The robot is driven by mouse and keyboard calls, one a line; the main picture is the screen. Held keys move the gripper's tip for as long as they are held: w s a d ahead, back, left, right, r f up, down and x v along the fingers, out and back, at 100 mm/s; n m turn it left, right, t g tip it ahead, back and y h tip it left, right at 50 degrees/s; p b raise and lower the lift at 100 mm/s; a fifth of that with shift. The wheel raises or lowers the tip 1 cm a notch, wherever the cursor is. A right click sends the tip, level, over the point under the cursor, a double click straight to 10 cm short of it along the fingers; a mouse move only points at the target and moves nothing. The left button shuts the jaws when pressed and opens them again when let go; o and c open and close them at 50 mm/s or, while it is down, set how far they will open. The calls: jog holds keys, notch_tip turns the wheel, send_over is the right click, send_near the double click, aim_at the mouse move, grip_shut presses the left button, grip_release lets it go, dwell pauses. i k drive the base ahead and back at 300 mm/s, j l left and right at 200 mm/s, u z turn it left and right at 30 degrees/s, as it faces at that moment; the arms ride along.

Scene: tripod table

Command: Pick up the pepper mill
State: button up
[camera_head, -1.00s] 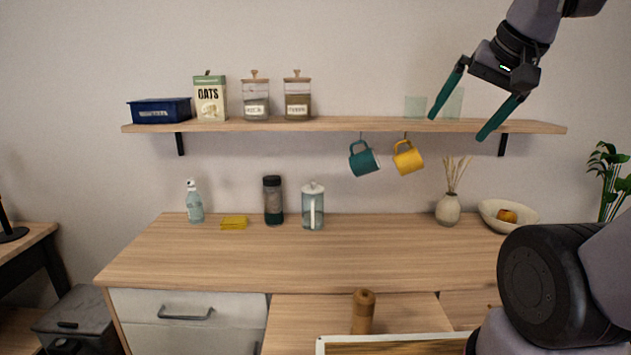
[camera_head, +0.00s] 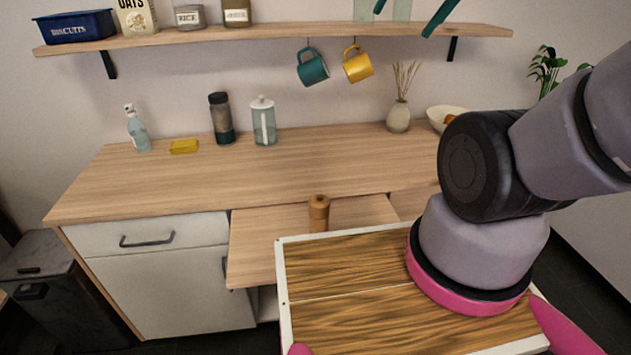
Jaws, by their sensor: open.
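The pepper mill (camera_head: 319,213) is a brown wooden cylinder with a rounded top. It stands upright on a lower wooden surface (camera_head: 262,244) in front of the counter. My gripper (camera_head: 406,14) shows only as teal fingers at the top edge of the picture, spread apart. It is open and empty, high up near the wall shelf, well above and beyond the pepper mill.
The counter (camera_head: 300,170) holds a spray bottle (camera_head: 137,129), yellow sponge (camera_head: 184,146), dark tumbler (camera_head: 221,118), glass press (camera_head: 263,121), vase (camera_head: 398,116) and bowl (camera_head: 440,115). A teal mug (camera_head: 313,68) and yellow mug (camera_head: 357,65) hang below the shelf (camera_head: 270,35). The counter's middle is clear.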

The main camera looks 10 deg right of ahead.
aim_at(317, 226)
jog(key=j+z, duration=0.15)
jog(key=j, duration=0.3)
jog(key=j+z, duration=0.15)
jog(key=j, duration=0.25)
jog(key=k+j+z, duration=0.15)
jog(key=j, duration=0.3)
jog(key=k+j+z, duration=0.15)
jog(key=j, duration=0.25)
jog(key=j+z, duration=0.15)
jog(key=z, duration=0.2)
jog(key=j+z, duration=0.2)
jog(key=z, duration=0.15)
jog(key=k+j+z, duration=0.1)
jog(key=z, duration=0.85)
